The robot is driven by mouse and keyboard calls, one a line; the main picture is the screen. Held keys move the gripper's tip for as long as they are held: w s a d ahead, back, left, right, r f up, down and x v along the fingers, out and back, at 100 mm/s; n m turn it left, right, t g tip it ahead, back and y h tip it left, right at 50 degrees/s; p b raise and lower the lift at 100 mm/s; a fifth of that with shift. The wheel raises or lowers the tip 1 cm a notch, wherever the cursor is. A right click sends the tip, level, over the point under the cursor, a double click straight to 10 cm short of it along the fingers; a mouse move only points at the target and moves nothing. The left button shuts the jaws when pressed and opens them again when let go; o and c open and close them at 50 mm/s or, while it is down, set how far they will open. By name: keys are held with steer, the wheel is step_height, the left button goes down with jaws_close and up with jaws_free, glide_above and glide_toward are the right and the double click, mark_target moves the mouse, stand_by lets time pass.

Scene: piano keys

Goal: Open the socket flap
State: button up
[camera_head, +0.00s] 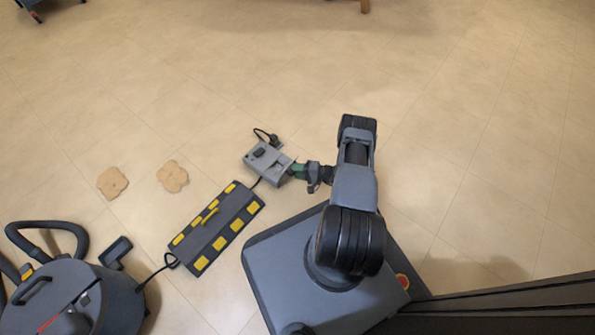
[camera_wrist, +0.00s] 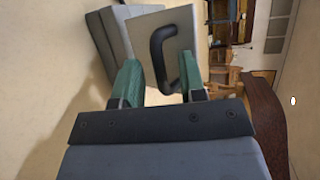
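The grey socket box (camera_head: 262,158) stands on the floor left of my gripper in the head view. In the wrist view, its light grey flap panel (camera_wrist: 143,27) with a curved black handle (camera_wrist: 158,46) is just ahead of my gripper. The grey box body (camera_wrist: 100,35) shows to the panel's left. My gripper (camera_wrist: 161,85) has two green fingertips held apart, with the handle's lower end near the right one. I cannot tell whether they touch. In the head view, my gripper (camera_head: 301,170) is at the box's right side. How far the flap stands open is unclear.
A black cable (camera_head: 266,134) rises behind the box. A grey and yellow ramp-like block (camera_head: 214,228) lies in front of it. A vacuum-like machine (camera_head: 95,300) is at lower left. Two tan flat pieces (camera_head: 112,182) (camera_head: 172,176) lie on the floor.

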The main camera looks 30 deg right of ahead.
jaws_close()
stand_by(0.3)
